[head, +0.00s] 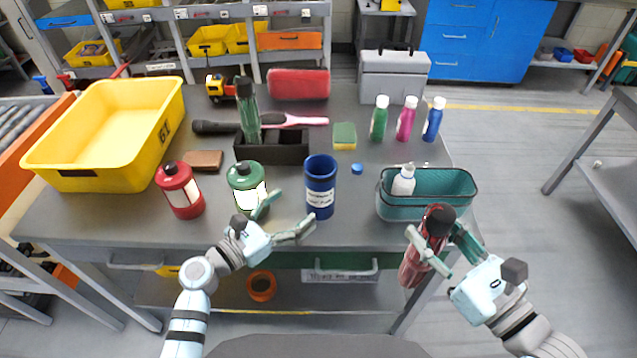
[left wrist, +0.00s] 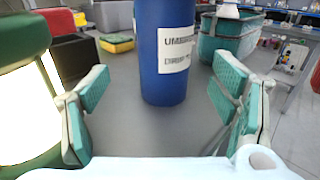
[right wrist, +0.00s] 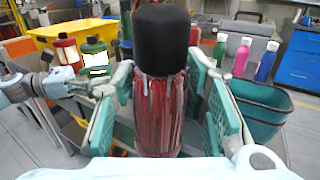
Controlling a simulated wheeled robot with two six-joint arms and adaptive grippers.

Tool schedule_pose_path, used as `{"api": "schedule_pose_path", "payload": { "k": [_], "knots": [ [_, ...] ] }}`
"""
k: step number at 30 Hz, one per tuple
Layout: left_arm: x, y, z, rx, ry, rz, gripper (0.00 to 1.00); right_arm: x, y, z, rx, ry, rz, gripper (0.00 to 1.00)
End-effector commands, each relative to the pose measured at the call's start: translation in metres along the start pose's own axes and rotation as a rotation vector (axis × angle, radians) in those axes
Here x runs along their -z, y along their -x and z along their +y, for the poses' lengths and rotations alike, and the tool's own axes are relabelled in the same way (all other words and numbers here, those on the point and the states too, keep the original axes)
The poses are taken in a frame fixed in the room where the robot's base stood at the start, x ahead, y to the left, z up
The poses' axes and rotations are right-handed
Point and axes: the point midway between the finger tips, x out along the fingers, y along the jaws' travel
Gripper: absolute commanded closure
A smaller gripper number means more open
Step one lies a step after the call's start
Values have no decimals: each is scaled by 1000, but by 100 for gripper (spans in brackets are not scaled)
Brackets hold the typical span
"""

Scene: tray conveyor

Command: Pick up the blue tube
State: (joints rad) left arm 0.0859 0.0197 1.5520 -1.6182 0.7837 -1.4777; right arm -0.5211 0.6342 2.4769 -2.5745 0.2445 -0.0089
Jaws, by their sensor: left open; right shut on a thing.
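The blue tube (head: 320,186) is an open-topped cylinder with a white label, standing upright near the table's front edge. In the left wrist view the blue tube (left wrist: 165,50) stands ahead, between and beyond the open fingers. My left gripper (head: 290,216) is open and empty, just in front of the tube and apart from it. It also shows in the left wrist view (left wrist: 160,105). My right gripper (head: 443,246) is shut on a dark red bottle with a black cap (head: 418,262), held upright but slightly tilted off the table's front right. The red bottle (right wrist: 160,115) fills the right wrist view.
A green canister (head: 247,178) stands close left of my left gripper, with a red canister (head: 180,190) beyond it. A teal basket (head: 460,208) holding a white bottle (head: 403,181) sits right of the tube. A black caddy (head: 272,150) stands behind.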

Motion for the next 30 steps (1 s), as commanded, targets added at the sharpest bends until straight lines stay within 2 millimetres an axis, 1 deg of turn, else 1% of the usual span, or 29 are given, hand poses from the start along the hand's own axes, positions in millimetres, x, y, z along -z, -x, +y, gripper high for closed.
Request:
{"api": "schedule_pose_path", "payload": {
  "k": [1, 3, 8, 12, 15, 20, 21, 23, 30],
  "knots": [
    [-2, -12, -1, 3, 1, -3, 20, -1, 1, 0, 1, -1, -1, 100],
    [0, -26, -1, 4, 3, -2, 20, 0, 1, -1, 3, 0, -1, 100],
    [2, -50, -2, 6, 3, -2, 20, 3, 1, -1, 3, 0, -1, 100],
    [7, -77, -1, 3, 2, -1, 20, 8, 1, 0, 2, 0, -1, 100],
    [6, -86, -1, 3, 2, 0, 20, 8, 0, 0, 1, -1, -1, 100],
    [6, -86, 0, 1, 2, 1, 20, 8, 0, 0, -1, 1, -1, 100],
    [6, -86, 0, 0, 2, 0, 24, 8, 0, 0, -1, 0, -1, 100],
    [6, -86, 0, 0, 2, 0, 33, 8, 0, 0, -1, 0, -1, 100],
    [6, -86, 0, 0, 2, 1, 72, 8, 0, 0, -1, 0, -1, 100]
  ]
}}
